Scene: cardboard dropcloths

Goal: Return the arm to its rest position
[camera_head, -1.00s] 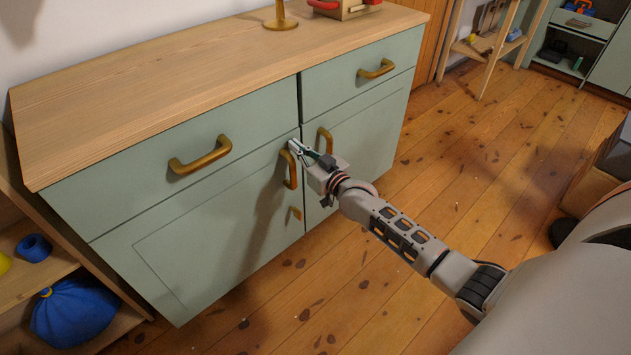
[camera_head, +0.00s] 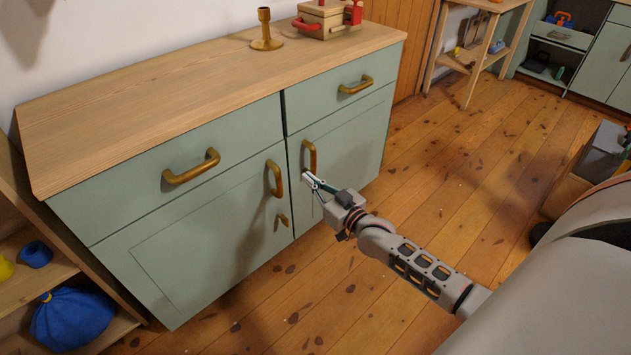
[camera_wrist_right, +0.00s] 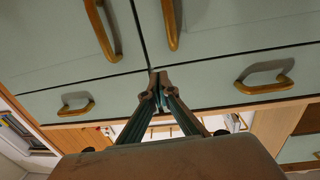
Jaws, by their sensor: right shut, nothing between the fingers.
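My right arm comes in from the right in the head view. Its gripper (camera_head: 308,181) is in front of the green cabinet (camera_head: 240,130), near the gap between the two lower doors. The gripper is shut and empty. It appears just right of the left door's brass handle (camera_head: 274,179) and below the right door's handle (camera_head: 309,156). In the right wrist view the closed fingertips (camera_wrist_right: 158,82) point at the cabinet front and appear apart from the handles (camera_wrist_right: 171,24). My left gripper is not in view.
A brass candlestick (camera_head: 266,32) and a wooden box with red parts (camera_head: 323,18) stand on the cabinet top. A left shelf holds a blue bag (camera_head: 72,318). A grey-topped box (camera_head: 602,152) stands at right. The wooden floor (camera_head: 460,180) between is clear.

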